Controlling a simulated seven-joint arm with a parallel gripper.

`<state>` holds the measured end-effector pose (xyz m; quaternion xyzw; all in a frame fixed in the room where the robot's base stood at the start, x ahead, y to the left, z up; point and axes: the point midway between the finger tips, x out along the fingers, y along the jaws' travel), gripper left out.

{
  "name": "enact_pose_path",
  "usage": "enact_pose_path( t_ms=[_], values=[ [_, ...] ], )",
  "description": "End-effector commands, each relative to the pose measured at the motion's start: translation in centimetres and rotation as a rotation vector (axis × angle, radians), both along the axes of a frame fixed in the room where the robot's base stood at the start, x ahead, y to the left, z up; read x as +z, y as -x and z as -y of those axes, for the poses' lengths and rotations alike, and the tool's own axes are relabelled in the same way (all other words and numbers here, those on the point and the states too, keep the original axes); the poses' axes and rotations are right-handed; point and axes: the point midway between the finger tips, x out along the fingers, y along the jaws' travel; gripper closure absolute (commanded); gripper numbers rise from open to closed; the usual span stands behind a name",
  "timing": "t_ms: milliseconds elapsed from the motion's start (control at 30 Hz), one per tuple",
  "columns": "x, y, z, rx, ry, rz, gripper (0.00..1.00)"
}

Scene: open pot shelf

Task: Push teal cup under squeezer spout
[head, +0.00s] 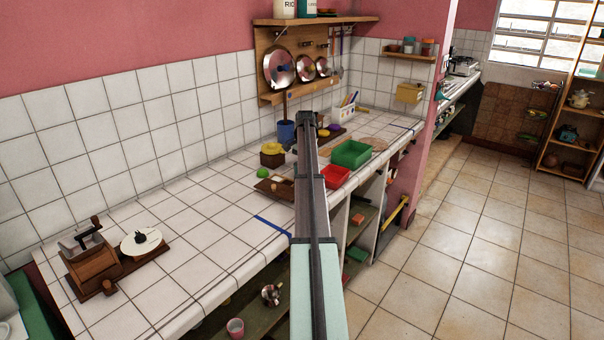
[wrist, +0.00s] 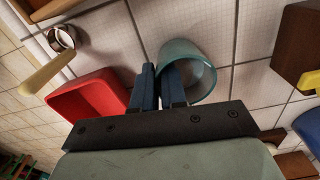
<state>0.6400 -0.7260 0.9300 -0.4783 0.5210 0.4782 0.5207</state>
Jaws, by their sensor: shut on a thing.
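The teal cup (wrist: 190,66) shows in the wrist view as a see-through cup with its round mouth towards the camera. My gripper (wrist: 158,68) has its two blue fingers close together at the cup's left side. The fingers are shut on the cup's wall, with the right finger overlapping the cup's mouth. In the head view my arm hides the cup and the fingertips. A yellow-topped thing (head: 272,153), perhaps the squeezer, stands left of my arm. A brown block with yellow parts (wrist: 300,48) at the wrist view's right may belong to it. I cannot make out a spout.
A red tray (head: 335,176), also in the wrist view (wrist: 88,97), and a green bin (head: 351,154) stand right of my arm. A blue container (head: 286,131) and a green lime (head: 262,172) are to its left. Bare white tiles (wrist: 240,45) lie right of the cup.

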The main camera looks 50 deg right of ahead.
Motion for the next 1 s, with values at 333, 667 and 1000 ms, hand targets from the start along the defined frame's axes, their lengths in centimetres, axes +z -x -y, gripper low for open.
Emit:
enact_pose_path(
  t_ms=[333,667,1000],
  values=[
    [-0.1,-1.3,0.1,0.001,-0.001,0.0,0.98],
    [-0.1,-2.0,0.1,0.001,-0.001,0.0,0.98],
    [-0.1,-2.1,0.1,0.001,-0.001,0.0,0.98]
  ],
)
